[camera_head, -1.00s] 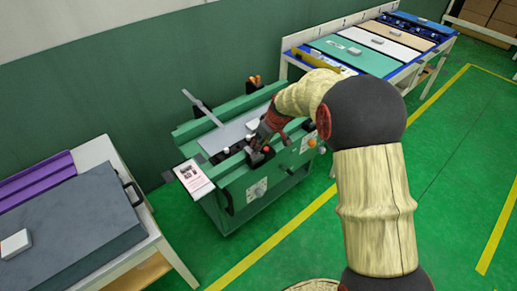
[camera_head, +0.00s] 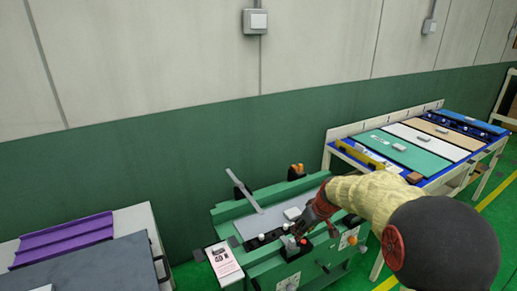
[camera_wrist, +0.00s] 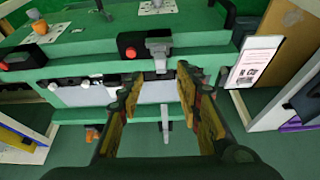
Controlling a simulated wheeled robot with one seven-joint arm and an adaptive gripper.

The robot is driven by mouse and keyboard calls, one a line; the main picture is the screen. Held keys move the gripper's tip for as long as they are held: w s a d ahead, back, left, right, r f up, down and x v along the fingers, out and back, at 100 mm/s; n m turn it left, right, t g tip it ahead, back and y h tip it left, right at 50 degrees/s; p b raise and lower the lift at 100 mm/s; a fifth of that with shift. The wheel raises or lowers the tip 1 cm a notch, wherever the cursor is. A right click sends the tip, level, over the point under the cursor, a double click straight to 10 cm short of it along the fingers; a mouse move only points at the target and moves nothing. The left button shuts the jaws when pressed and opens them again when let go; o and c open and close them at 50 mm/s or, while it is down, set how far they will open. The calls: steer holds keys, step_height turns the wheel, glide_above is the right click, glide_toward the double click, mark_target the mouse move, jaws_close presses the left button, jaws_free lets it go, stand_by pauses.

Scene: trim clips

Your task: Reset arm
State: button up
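My gripper (camera_wrist: 158,76) is open in the wrist view, its two orange-and-dark fingers spread apart with nothing held between them. It points at the green machine (camera_wrist: 205,62), near a grey metal clamp (camera_wrist: 158,46) and a red knob (camera_wrist: 130,53). In the head view my gripper (camera_head: 300,228) is at the front edge of the green machine (camera_head: 262,264); its fingertips are too small there to read. A grey panel (camera_head: 262,222) lies on the machine, partly hidden by my arm.
A printed sheet (camera_head: 223,262) is at the machine's left corner. A table with a dark slab (camera_head: 90,268) and purple part (camera_head: 65,240) stands left. A blue-edged table with coloured panels (camera_head: 405,150) stands right. The wall is behind; green floor is free at right.

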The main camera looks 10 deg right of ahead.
steer(key=s+a+m+g, duration=0.15)
steer(key=s+m, duration=0.25)
steer(key=s, duration=0.9)
steer(key=s+a+r+t+h+p, duration=0.1)
steer(key=s+a+r+t+p, duration=0.1)
steer(key=s+r, duration=1.6)
steer(key=s+a+t, duration=0.1)
steer(key=s, duration=0.3)
steer(key=shift+s+r+h, duration=0.15)
steer(key=shift+s+h, duration=0.1)
steer(key=shift+h, duration=0.15)
